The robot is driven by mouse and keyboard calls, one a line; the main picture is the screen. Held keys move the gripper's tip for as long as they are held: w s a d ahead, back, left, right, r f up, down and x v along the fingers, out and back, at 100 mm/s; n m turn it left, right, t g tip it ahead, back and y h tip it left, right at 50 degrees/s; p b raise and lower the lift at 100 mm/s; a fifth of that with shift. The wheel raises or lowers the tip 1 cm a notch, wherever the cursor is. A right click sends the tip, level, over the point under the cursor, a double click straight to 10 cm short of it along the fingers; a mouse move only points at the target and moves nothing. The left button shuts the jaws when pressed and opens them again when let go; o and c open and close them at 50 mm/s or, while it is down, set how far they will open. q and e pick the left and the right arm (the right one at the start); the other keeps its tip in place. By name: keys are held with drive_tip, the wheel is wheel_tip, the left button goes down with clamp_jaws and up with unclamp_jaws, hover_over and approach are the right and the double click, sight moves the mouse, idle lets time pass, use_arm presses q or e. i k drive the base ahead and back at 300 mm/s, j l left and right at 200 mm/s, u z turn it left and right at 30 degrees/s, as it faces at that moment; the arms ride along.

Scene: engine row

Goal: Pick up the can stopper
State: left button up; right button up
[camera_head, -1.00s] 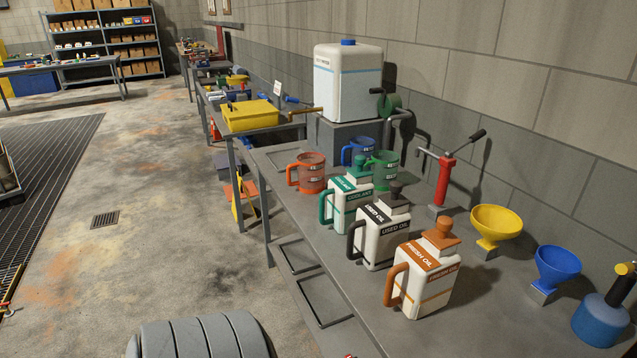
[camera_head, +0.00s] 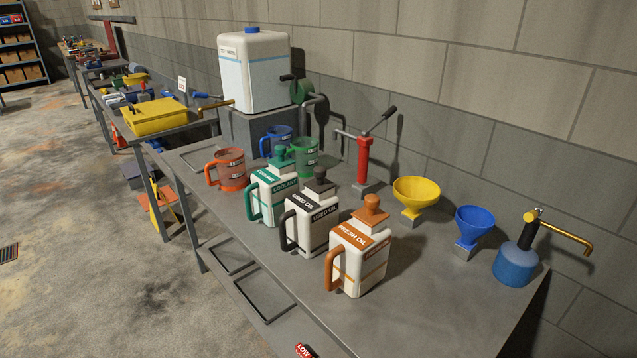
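Three white cans stand upright in a row on the grey workbench, each with a stopper on top. The fresh oil can (camera_head: 358,262) is nearest and has an orange handle and an orange stopper (camera_head: 371,207). The used oil can (camera_head: 311,226) is behind it, with a black handle and a dark stopper (camera_head: 320,180). The coolant can (camera_head: 272,196) is farthest of the three, with a green handle and a green stopper (camera_head: 280,156). All three stoppers appear seated on their cans. Neither of my grippers is in view.
Orange (camera_head: 231,169), blue (camera_head: 276,142) and green (camera_head: 305,157) jugs stand behind the cans. A red pump (camera_head: 362,160), yellow funnel (camera_head: 416,192), blue funnel (camera_head: 474,226) and blue oiler (camera_head: 516,264) line the wall side. The workbench (camera_head: 420,300) is clear right of the fresh oil can.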

sight(320, 184)
drive_tip(key=z, duration=0.3)
drive_tip(key=i+j+z, duration=0.25)
drive_tip(key=j, duration=0.15)
drive_tip(key=j+z, duration=0.2)
drive_tip(key=j, duration=0.2)
drive_tip(key=i+j+z, duration=0.1)
drive_tip(key=j+z, duration=0.15)
drive_tip(key=j, duration=0.15)
